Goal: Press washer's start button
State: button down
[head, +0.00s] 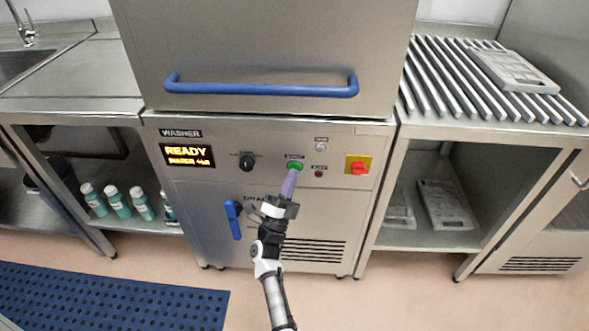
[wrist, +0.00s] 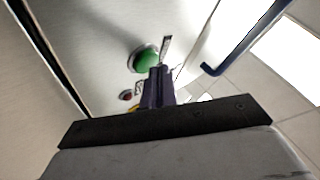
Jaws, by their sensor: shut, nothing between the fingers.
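The washer (head: 222,200) is a steel machine with a control panel in the head view. Its display (head: 188,156) shows "READY" in orange letters. The green start button (head: 295,166) sits on the panel right of a black knob; it also shows large in the wrist view (wrist: 145,59). My gripper (head: 290,178) is shut and empty, its purple fingers pointing up at the panel just below the green button. In the wrist view the fingertips (wrist: 160,72) lie close to the button's lower right edge. I cannot tell whether they touch it.
A dark red button (head: 319,174) and a red switch on a yellow plate (head: 358,166) sit to the right. A blue lever (head: 233,219) is at lower left. The hood's blue handle (head: 262,88) runs above the panel. A blue mat (head: 110,298) lies on the floor.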

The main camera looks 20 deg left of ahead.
jog(key=shift+w+a+b, duration=0.1)
jog(key=shift+w+b, duration=0.3)
dwell(0.4)
dwell(0.4)
jog(key=shift+s+d, duration=0.25)
jog(key=shift+s, duration=0.55)
jog(key=shift+s+d+p, duration=0.25)
jog(key=shift+s, duration=0.55)
jog(key=shift+s+d+p, duration=0.2)
jog(key=shift+s, duration=0.6)
jog(key=shift+s+d+p, duration=0.25)
jog(key=shift+s, duration=0.55)
